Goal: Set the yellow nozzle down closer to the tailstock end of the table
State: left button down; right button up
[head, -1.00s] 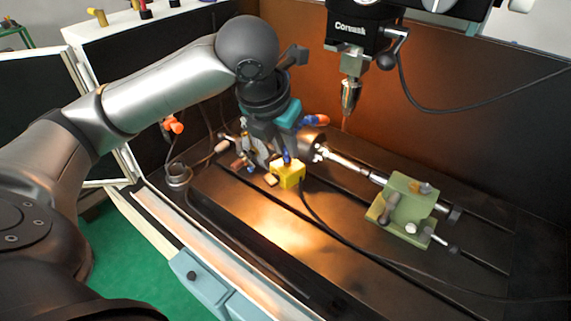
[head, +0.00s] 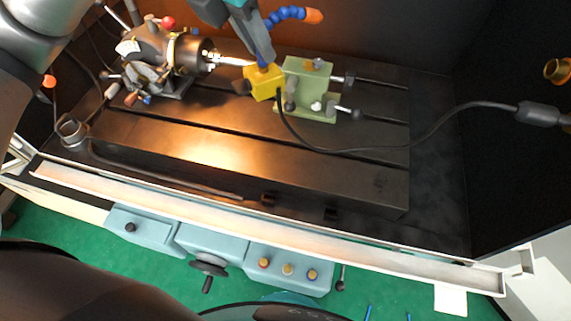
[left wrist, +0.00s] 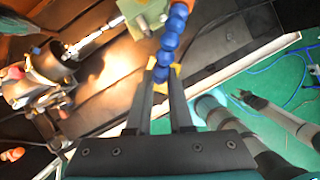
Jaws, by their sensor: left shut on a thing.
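The yellow nozzle has a yellow block base (head: 262,84), a blue jointed hose and an orange tip (head: 313,16). My left gripper (head: 263,62) is shut on the nozzle just above its base. In the left wrist view the blue hose (left wrist: 172,42) rises at the fingertips (left wrist: 162,78), with bits of yellow behind them. The green tailstock (head: 305,88) stands just right of the base in the head view; it also shows in the left wrist view (left wrist: 146,14). I cannot tell whether the base touches the slotted dark table (head: 230,150).
The indexing chuck (head: 186,52) stands at the left of the table, with a bright bar running from it toward the tailstock. A black cable (head: 420,138) runs from near the yellow base to the right. The table's front part is clear.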

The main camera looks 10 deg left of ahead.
pick_arm(q)
jog(key=shift+s+d+f+m+b, duration=0.15)
jog(key=shift+d+f+m+b, duration=0.15)
jog(key=shift+d+f, duration=0.3)
notch_tip(320, 180, down, 18)
jog(key=b, duration=0.5)
jog(key=shift+f+b, duration=0.25)
jog(key=shift+b, duration=0.05)
jog(key=shift+f, duration=0.2)
jog(key=c, duration=0.8)
grip_release()
jog(key=shift+p+v, duration=1.95)
jog(key=shift+v, duration=4.2)
